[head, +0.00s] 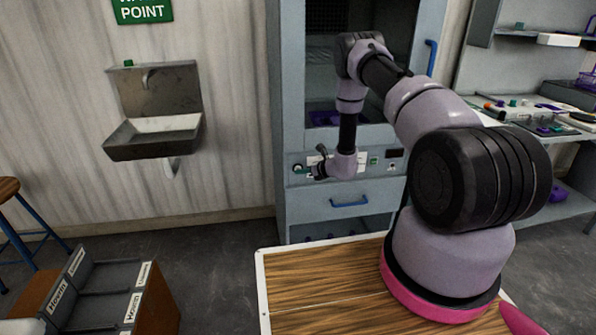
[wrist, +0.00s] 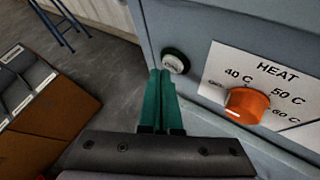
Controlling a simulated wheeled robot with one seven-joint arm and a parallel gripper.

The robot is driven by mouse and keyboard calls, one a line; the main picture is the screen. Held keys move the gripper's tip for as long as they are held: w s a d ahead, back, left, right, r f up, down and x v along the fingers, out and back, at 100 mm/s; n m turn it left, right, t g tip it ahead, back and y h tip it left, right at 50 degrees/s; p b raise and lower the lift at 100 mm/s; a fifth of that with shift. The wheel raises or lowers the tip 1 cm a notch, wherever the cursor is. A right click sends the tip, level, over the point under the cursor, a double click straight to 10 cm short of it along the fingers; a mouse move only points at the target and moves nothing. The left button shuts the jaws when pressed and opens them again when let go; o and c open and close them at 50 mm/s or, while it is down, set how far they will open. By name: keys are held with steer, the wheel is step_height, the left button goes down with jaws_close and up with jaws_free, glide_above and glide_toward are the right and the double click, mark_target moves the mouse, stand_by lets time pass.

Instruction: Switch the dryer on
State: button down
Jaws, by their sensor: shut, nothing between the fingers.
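The dryer is a tall grey-blue cabinet (head: 290,215) in the head view, with a control strip across its front above a drawer. To the right is an orange heat knob (wrist: 246,105) on a white label marked 40, 50 and 60 C. My gripper (wrist: 160,76) has teal fingers, closed together and empty, their tips just left of and below the button. Contact cannot be told. In the head view my gripper (head: 318,164) is at the control strip.
A blue drawer handle (head: 349,201) and a blue door handle (head: 431,57) stick out from the cabinet. A metal sink (head: 155,135) hangs on the left wall. A brown box with labelled compartments (head: 150,300) stands lower left. A shelf (head: 555,135) with small items is at right.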

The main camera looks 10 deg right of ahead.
steer(key=shift+w, duration=0.15)
stand_by(0.5)
steer(key=shift+w, duration=0.3)
stand_by(0.3)
steer(key=shift+s, duration=0.55)
steer(key=s, duration=0.5)
steer(key=shift+s, duration=0.4)
